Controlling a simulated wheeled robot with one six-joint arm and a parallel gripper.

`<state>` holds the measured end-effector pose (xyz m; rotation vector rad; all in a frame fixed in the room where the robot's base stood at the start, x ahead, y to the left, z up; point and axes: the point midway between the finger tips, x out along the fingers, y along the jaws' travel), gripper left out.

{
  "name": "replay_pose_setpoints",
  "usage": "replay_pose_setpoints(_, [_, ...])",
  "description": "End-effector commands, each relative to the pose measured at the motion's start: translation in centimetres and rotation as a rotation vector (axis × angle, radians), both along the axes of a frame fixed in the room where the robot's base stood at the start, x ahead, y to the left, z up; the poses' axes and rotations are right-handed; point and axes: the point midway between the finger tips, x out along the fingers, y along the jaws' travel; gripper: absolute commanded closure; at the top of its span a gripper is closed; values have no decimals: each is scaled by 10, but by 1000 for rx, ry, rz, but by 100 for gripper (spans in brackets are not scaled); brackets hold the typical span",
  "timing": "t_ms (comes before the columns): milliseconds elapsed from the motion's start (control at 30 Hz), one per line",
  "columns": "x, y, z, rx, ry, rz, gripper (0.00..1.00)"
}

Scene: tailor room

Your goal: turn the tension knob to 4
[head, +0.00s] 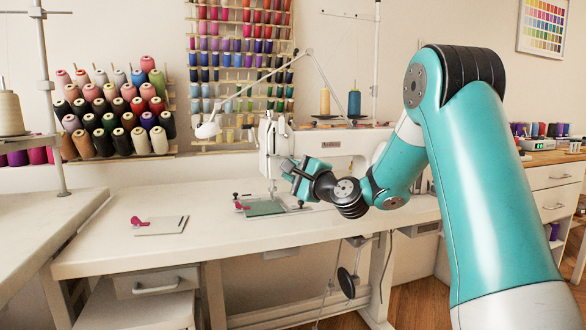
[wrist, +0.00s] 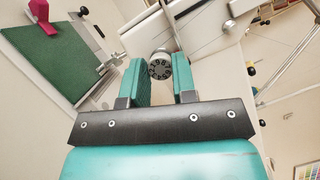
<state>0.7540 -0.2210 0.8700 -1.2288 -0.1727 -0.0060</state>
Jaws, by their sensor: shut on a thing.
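The tension knob (wrist: 160,68) is a small round dial with dark markings on its face, on the white sewing machine. In the wrist view it sits between the two teal fingers of my gripper (wrist: 162,76), which is shut on it. The marks on the dial are too small to read, so I cannot tell its setting. In the head view my gripper (head: 287,170) is at the left end of the sewing machine (head: 335,142), and it hides the knob there.
Green cloth (head: 264,208) lies under the machine head, with a pink clip on it. A pale pad (head: 160,226) with another pink clip lies on the table's left part. A bent lamp (head: 207,130) reaches over the machine. The table (head: 120,250) is otherwise mostly clear.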

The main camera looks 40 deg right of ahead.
Motion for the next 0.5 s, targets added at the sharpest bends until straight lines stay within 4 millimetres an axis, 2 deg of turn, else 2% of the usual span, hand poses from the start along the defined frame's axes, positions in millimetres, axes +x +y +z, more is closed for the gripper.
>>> replay_pose_setpoints(500, [-1,1,4,-468,141,4,98])
